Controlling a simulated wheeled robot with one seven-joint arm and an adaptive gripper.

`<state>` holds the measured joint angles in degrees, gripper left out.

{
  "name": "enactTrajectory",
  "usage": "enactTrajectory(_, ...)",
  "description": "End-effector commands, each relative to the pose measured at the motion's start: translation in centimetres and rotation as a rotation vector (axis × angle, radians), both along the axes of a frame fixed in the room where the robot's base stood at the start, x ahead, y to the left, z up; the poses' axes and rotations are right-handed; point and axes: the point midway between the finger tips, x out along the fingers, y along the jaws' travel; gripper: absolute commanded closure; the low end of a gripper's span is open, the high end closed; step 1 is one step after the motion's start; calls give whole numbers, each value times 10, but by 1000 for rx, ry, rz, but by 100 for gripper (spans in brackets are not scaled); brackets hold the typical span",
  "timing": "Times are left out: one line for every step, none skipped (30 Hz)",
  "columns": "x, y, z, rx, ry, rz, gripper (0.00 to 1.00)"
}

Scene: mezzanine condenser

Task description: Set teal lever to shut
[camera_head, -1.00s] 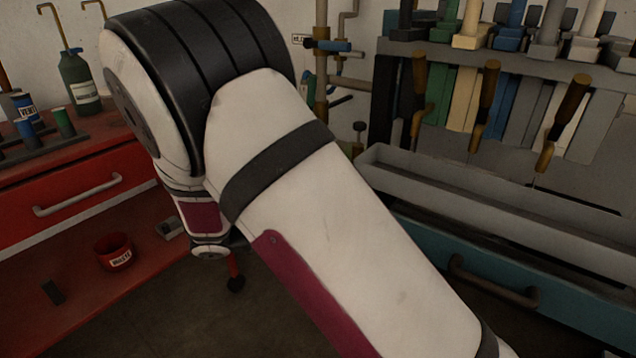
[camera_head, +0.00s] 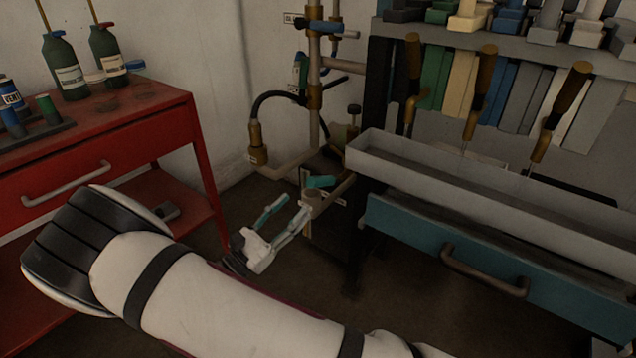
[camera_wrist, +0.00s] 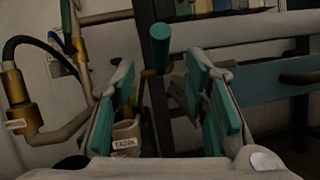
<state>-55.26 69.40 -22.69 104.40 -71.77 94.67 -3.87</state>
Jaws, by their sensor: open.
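The teal lever (camera_head: 320,181) sits low on the pipework, just left of the grey trough, and lies roughly level. In the wrist view its round teal handle (camera_wrist: 160,45) points toward me, on a brass-coloured stem. My gripper (camera_head: 283,210) is open, with teal pads, a little left of and in front of the lever. In the wrist view the gripper (camera_wrist: 165,100) has one finger on each side of the handle's line; the handle shows beyond the fingertips, apparently untouched. A tag (camera_wrist: 125,144) is on the pipe below.
A blue-handled lever (camera_head: 335,28) and a green upright handle (camera_head: 302,72) are higher on the same pipes. A black hose with a brass end (camera_head: 257,145) hangs left. The trough (camera_head: 400,160) and teal drawer (camera_head: 410,225) are right; a red bench (camera_head: 140,110) is left.

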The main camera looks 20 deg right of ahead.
Motion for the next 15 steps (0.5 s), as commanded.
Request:
enactTrajectory(4, -10, 4, 0, -1, -4, 59)
enactTrajectory(6, -15, 6, 0, -1, -4, 59)
enactTrajectory(10, -21, 9, 1, -1, -4, 59)
enactTrajectory(13, -26, 11, 2, -2, -3, 59)
enactTrajectory(15, -31, 13, 1, -3, -4, 59)
enactTrajectory(18, -38, 16, 0, -1, -4, 59)
enactTrajectory(20, -42, 18, 1, -1, -4, 59)
enactTrajectory(23, -47, 20, 1, -1, -4, 59)
enactTrajectory(25, -52, 23, 2, -2, -3, 59)
enactTrajectory(27, -56, 25, 0, -1, -4, 59)
enactTrajectory(29, -60, 26, 1, -1, -4, 59)
enactTrajectory(31, -64, 28, 1, -1, -3, 59)
enactTrajectory(33, -67, 29, 2, 0, -3, 59)
enactTrajectory(34, -69, 30, 2, 0, -3, 59)
enactTrajectory(36, -72, 32, 2, -1, -2, 59)
